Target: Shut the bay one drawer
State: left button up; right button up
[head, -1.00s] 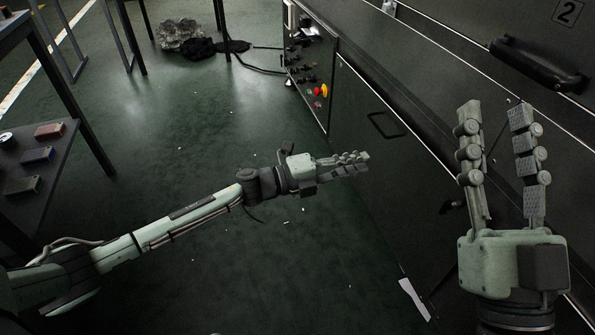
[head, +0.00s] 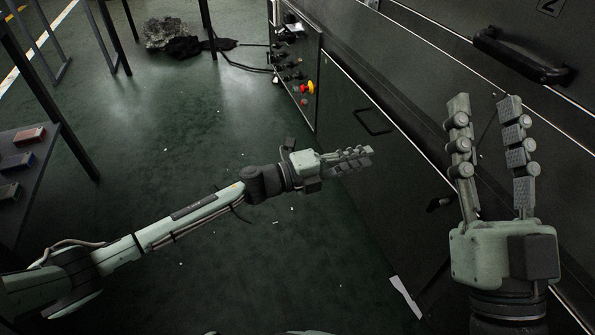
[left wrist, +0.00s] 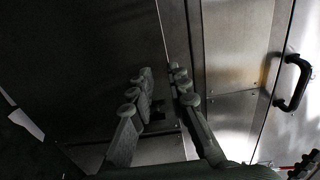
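A dark cabinet runs along the right of the head view. Its low front panel (head: 345,100) carries a dark bar handle (head: 375,121); a bar handle also shows in the left wrist view (left wrist: 294,84). A panel marked 2, with a larger black handle (head: 522,56), is at upper right. No bay one label shows, and I cannot tell which front is that drawer or how far out it is. My left gripper (head: 368,154) is open and empty, below the low handle and apart from it. My right gripper (head: 483,100) is open and empty, in front of the cabinet at right.
A control panel (head: 297,75) with red and yellow knobs stands beyond the low panel. A table (head: 50,160) with small coloured blocks is at the left edge. A grey lump (head: 165,32) and dark cloth lie on the far floor. The middle floor is mostly clear.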

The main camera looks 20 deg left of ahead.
pick_arm(q)
jog(key=b+v, duration=0.1)
jog(key=v, duration=1.3)
jog(key=shift+s+a, duration=0.15)
pick_arm(e)
jog(key=shift+f, duration=0.5)
